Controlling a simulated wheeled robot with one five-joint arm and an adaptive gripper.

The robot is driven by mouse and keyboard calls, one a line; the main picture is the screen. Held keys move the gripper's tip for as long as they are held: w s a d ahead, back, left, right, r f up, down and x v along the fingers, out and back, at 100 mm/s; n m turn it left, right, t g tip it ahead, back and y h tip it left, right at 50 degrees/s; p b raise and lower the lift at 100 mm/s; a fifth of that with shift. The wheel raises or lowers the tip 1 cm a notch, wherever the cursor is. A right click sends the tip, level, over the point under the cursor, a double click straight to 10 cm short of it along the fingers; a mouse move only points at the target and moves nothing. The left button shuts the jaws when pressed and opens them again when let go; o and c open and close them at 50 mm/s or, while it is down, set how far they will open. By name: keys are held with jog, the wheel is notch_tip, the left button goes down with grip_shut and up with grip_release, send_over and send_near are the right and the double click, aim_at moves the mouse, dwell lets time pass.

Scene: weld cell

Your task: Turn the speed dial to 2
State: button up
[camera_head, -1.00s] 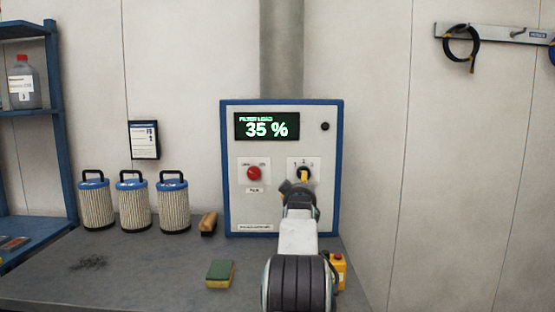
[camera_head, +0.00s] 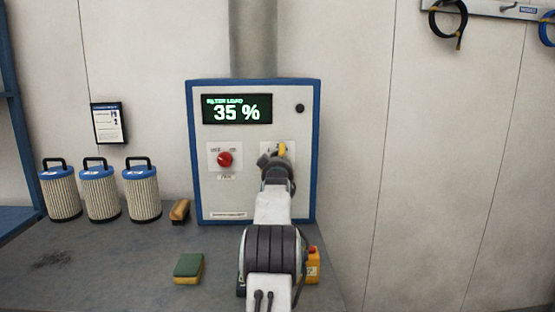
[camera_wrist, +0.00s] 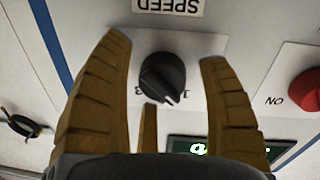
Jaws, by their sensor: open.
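The black speed dial (camera_wrist: 163,77) shows on the panel in the wrist view, which is upside down. Its white mark points down and slightly right, toward the 1. The 3 is at its left; the 2 is hidden. The SPEED label (camera_wrist: 168,5) is at the top. My gripper (camera_wrist: 166,52) is open, with its ochre fingers on either side of the dial; I see a gap on each side. In the head view my gripper (camera_head: 282,150) covers most of the dial and its numerals.
The blue-framed control box (camera_head: 210,190) has a display (camera_head: 237,109) reading 35 % and a red knob (camera_head: 224,159) left of the dial. Several filters (camera_head: 100,194), a brush (camera_head: 180,210), a sponge (camera_head: 188,268) and a yellow box (camera_head: 313,265) stand on the bench.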

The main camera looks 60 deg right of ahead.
jog(key=shift+o, duration=0.2)
jog(key=shift+a, duration=0.1)
jog(key=c, duration=1.2)
jog(key=shift+c, duration=0.2)
